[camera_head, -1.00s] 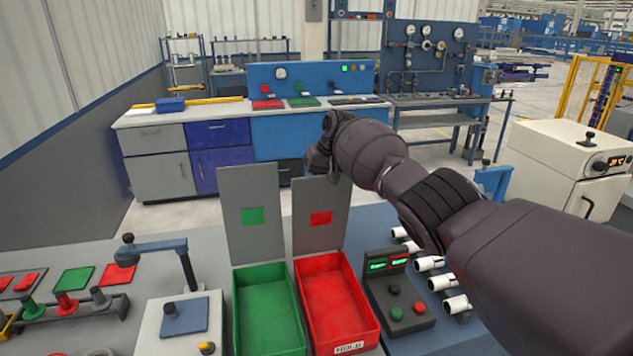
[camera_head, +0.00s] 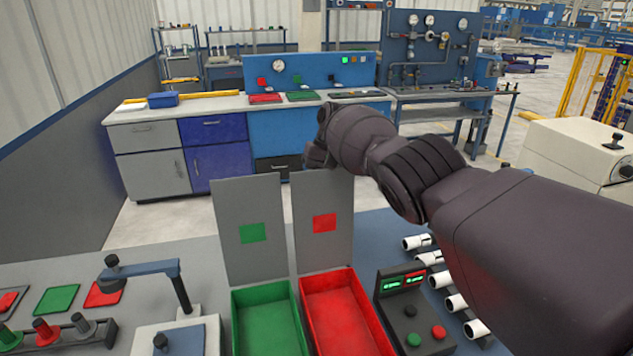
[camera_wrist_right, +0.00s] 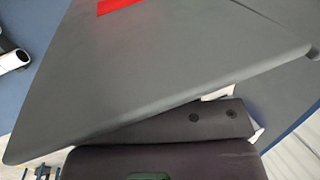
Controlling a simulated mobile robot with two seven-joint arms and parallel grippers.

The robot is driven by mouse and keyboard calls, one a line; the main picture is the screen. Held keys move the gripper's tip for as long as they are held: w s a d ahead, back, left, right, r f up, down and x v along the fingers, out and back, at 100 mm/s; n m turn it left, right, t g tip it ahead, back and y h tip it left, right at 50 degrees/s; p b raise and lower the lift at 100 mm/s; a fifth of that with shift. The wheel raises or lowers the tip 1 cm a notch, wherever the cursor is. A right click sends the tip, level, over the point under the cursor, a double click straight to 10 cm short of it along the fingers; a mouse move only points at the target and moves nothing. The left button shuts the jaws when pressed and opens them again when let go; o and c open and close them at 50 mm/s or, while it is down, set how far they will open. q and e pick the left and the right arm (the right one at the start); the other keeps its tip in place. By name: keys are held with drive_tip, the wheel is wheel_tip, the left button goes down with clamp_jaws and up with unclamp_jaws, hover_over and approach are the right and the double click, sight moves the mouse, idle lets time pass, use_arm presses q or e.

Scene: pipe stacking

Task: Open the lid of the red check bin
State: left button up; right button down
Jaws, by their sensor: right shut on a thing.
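The red check bin (camera_head: 345,318) stands on the bench in the head view, an open red tray with a bare inside. Its grey lid (camera_head: 322,253), marked with a red square, stands upright at the bin's far edge. My right gripper (camera_head: 317,160) is at the top edge of this lid and is shut on it; its fingertips are mostly hidden behind the hand and lid. In the right wrist view the grey lid (camera_wrist_right: 170,65) fills most of the picture, with a dark gripper finger (camera_wrist_right: 165,128) along its edge. My left gripper is out of view.
A green bin (camera_head: 266,322) with its upright grey lid (camera_head: 247,258) stands close on the left. A control box (camera_head: 411,308) and several white pipes (camera_head: 455,302) are on the right. A clamp fixture (camera_head: 178,285) stands further left.

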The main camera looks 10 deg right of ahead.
drive_tip(key=shift+s+f, duration=0.15)
drive_tip(key=shift+f, duration=0.05)
drive_tip(key=c, duration=0.9)
unclamp_jaws()
drive_tip(key=shift+o, duration=0.2)
drive_tip(key=shift+r, duration=0.1)
drive_tip(key=shift+r, duration=0.3)
drive_tip(key=b+v, duration=0.2)
drive_tip(key=v, duration=0.3)
drive_tip(key=shift+w+d, duration=0.15)
drive_tip(key=shift+w, duration=0.05)
drive_tip(key=shift+b+v, duration=1.75)
drive_tip(key=shift+v, duration=0.85)
drive_tip(key=shift+s, duration=0.15)
